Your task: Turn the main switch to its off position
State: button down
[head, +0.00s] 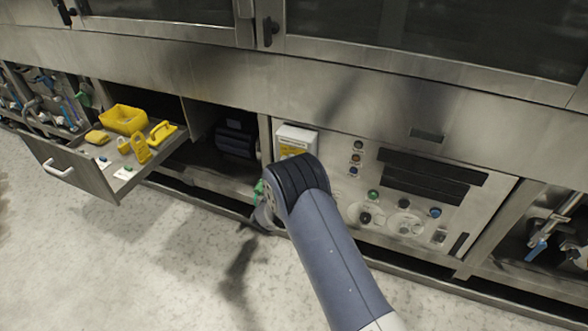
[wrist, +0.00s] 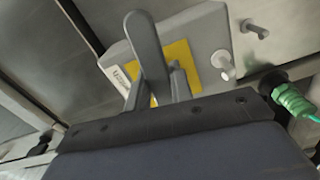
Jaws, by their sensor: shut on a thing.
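The main switch is a pale box with a yellow plate and a printed label, partly unreadable. In the head view the box (head: 296,136) sits at the upper left of the control panel, its lower part hidden by my arm. In the wrist view the yellow plate (wrist: 182,66) shows behind a grey paddle-shaped handle (wrist: 147,45). The handle leans slightly left of upright in that picture. My gripper (wrist: 158,82) is shut on this handle, with its short grey jaws at either side of it.
Round buttons and knobs (head: 373,195) cover the panel right of my arm. An open drawer (head: 66,160) with yellow lockout items juts out at the left. A green fitting (wrist: 292,101) lies close to my gripper's right. The pale floor (head: 130,270) in front is clear.

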jog(key=shift+r+n, duration=0.2)
jog(key=shift+n, duration=0.4)
jog(key=shift+p, duration=0.3)
jog(key=c, duration=1.2)
grip_release()
jog(key=shift+c, duration=0.2)
jog(key=p+v, duration=0.1)
jog(key=v, duration=1)
jog(key=shift+w, duration=0.15)
jog(key=b+x, duration=0.1)
jog(key=x, duration=1)
